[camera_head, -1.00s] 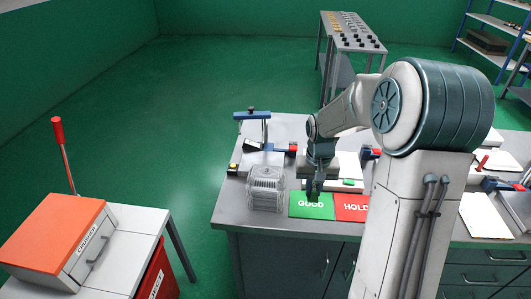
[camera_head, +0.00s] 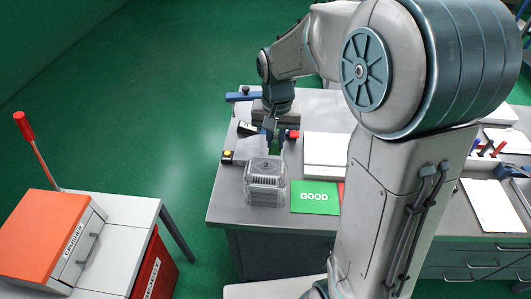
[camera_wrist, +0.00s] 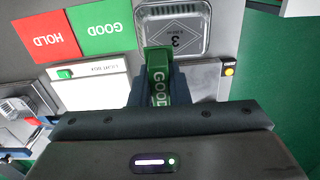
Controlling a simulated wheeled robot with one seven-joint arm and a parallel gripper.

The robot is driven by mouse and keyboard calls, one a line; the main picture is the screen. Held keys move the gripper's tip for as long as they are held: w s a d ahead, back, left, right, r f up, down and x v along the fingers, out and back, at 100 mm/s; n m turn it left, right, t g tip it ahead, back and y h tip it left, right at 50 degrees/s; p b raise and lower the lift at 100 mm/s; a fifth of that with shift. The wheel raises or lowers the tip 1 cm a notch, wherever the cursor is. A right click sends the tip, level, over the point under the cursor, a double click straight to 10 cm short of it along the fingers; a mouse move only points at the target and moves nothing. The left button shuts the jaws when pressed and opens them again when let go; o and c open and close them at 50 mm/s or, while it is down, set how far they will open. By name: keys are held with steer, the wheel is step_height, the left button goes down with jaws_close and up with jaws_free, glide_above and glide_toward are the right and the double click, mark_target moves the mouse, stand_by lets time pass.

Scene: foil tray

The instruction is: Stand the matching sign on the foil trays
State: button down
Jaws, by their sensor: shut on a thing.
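My gripper (camera_head: 273,132) is shut on a green sign (camera_head: 275,147), which also shows between the fingers in the wrist view (camera_wrist: 158,88) with the letters GOOD on it. The clear, silvery foil trays (camera_head: 265,183) stand stacked at the bench's front left. Their lid (camera_wrist: 172,30) carries a diamond mark with a 3. The gripper and sign are just behind the stack in the head view. In the wrist view the sign's end overlaps the lid's near edge; I cannot tell whether they touch. The stack stands beside the green GOOD mat (camera_head: 315,197), not on it.
A red HOLD mat (camera_wrist: 45,35) lies beside the GOOD mat. A white light box (camera_wrist: 95,88) lies behind the mats. A blue-handled fixture (camera_head: 243,97) stands behind the trays. An orange crusher (camera_head: 55,240) stands on a separate table at left, with open floor between.

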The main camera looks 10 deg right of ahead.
mark_target(266, 166)
steer(key=a+f, duration=0.1)
steer(key=s+a, duration=0.1)
steer(key=shift+a+f, duration=0.3)
steer(key=shift+f, duration=0.1)
steer(key=shift+f+p, duration=0.65)
steer(key=shift+f, duration=1.3)
steer(key=shift+f, duration=0.2)
steer(key=c, duration=1.4)
jaws_free()
steer(key=shift+o, duration=0.2)
steer(key=shift+r, duration=0.1)
